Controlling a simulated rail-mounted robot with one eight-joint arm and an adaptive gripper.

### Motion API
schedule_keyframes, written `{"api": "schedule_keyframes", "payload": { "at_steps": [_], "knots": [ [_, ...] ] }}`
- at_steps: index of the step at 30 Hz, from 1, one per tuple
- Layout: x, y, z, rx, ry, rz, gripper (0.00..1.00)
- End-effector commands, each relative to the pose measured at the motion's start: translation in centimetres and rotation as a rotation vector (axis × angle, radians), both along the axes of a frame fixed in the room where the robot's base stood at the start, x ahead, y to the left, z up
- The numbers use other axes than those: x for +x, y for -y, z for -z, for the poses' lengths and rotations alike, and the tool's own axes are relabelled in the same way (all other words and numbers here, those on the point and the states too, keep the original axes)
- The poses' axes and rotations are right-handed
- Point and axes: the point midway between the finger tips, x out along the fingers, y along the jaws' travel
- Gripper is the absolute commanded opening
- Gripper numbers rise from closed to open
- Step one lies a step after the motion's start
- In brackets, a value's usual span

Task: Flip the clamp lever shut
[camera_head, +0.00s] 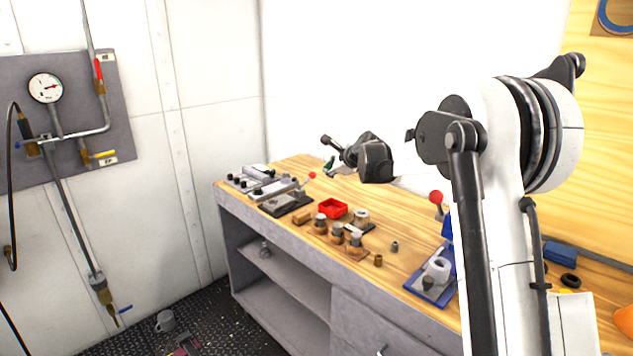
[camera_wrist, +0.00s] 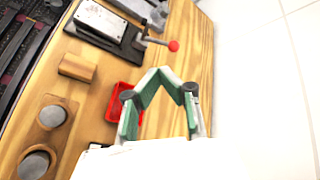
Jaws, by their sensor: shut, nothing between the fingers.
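The clamp (camera_head: 287,203) sits on a dark base plate toward the far left end of the wooden bench. Its lever ends in a red ball (camera_head: 312,175) and slants up and to the right from the clamp. In the wrist view, the clamp's plate (camera_wrist: 104,33) is at the top, and the lever reaches right to its red ball (camera_wrist: 173,46). My gripper (camera_head: 329,165) is shut and empty above the bench, to the right of the ball. Its green-padded fingers (camera_wrist: 158,78) show below the ball in the wrist view, apart from it.
A red tray (camera_head: 333,208) lies beside the clamp and partly behind my fingers in the wrist view. Wooden blocks with round metal pieces (camera_head: 338,232) stand in front. Other grey fixtures (camera_head: 252,177) stand farther left. A blue device with another red ball (camera_head: 436,197) is at right.

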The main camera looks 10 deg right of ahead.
Motion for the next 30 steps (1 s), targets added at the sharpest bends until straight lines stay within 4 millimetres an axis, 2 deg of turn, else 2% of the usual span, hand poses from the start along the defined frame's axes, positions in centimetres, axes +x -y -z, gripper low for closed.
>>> {"api": "schedule_keyframes", "payload": {
  "at_steps": [1, 3, 6, 10, 15, 30],
  "knots": [
    [1.7, 0.5, 1.2, 0.051, -0.004, 0.029, 0.00],
    [3.6, 1.1, 2.7, 0.124, -0.010, 0.071, 0.00],
    [5.7, 1.9, 4.6, 0.215, -0.017, 0.123, 0.00],
    [7.5, 2.6, 6.4, 0.301, -0.025, 0.170, 0.00],
    [8.5, 3.0, 7.5, 0.351, -0.030, 0.197, 0.00],
    [9.1, 2.8, 7.9, 0.356, -0.031, 0.198, 0.00]
  ]
}}
